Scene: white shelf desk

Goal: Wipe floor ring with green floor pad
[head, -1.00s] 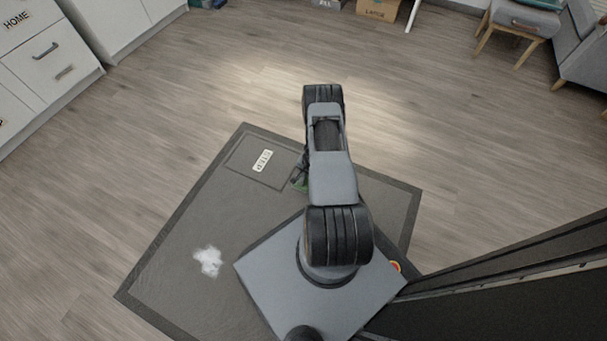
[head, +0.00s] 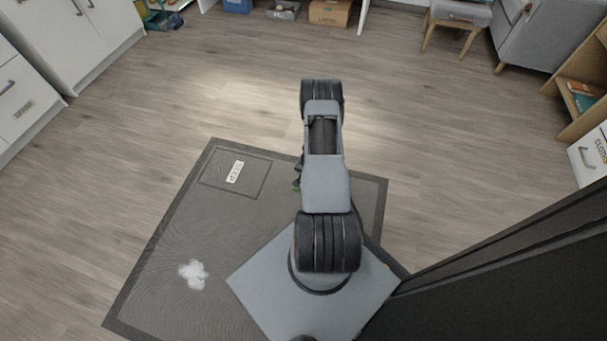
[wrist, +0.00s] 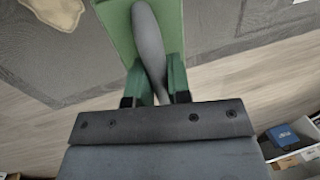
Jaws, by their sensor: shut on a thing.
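The green floor pad (wrist: 118,35) with a grey handle (wrist: 149,45) fills the upper middle of the wrist view. My gripper (wrist: 152,88) is shut on the handle. In the head view my arm hides most of the pad, and only a sliver of green shows beside the arm. I cannot tell whether the pad touches the floor. A white irregular patch (head: 193,275) lies on the grey mat (head: 225,215), left of my base. No clear ring shape shows. A beige patch (wrist: 35,50) lies at the wrist view's upper left.
A white label (head: 235,172) lies inside an outlined rectangle on the mat. White cabinets (head: 75,35) stand at the left; a grey chair (head: 460,15) and shelf (head: 585,90) stand at the right. Boxes (head: 328,12) line the back. Open wooden floor lies beyond the mat.

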